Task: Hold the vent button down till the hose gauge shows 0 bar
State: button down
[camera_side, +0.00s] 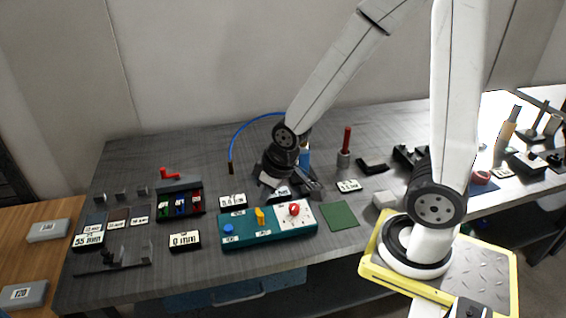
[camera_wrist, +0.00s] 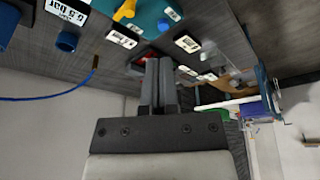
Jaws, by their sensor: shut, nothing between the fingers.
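My gripper (camera_side: 314,188) is low over the grey bench, just behind the teal panel (camera_side: 236,243). In the wrist view its two fingers (camera_wrist: 158,64) are shut together with nothing between them. A blue hose (camera_side: 243,127) arches behind the gripper; its brown end also shows in the wrist view (camera_wrist: 95,64). A gauge display (camera_wrist: 68,10) marked in bar shows at the upper left of the wrist view; I cannot read its digits surely. A blue cylinder (camera_wrist: 67,41) stands near it. The panel carries a blue button (camera_side: 227,229); I cannot tell which part is the vent button.
The panel also has a yellow lever (camera_side: 260,215) and a red knob (camera_side: 294,209). A green mat (camera_side: 340,215) lies to its right. A red-handled post (camera_side: 346,146) stands behind. A rack with coloured items (camera_side: 180,205) and a 0 mm display (camera_side: 185,241) are left.

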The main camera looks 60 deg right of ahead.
aim_at(226, 226)
jog(key=w+f+n+t, duration=0.5)
jog(key=w+n, duration=0.2)
jog(key=w, duration=0.4)
jog(key=shift+w+a+h, duration=0.2)
jog(key=shift+a+h, duration=0.1)
jog(key=shift+a, duration=0.1)
jog(key=shift+f, duration=0.25)
jog(key=shift+f, duration=4.2)
jog(key=shift+f, duration=0.95)
dwell(1.1)
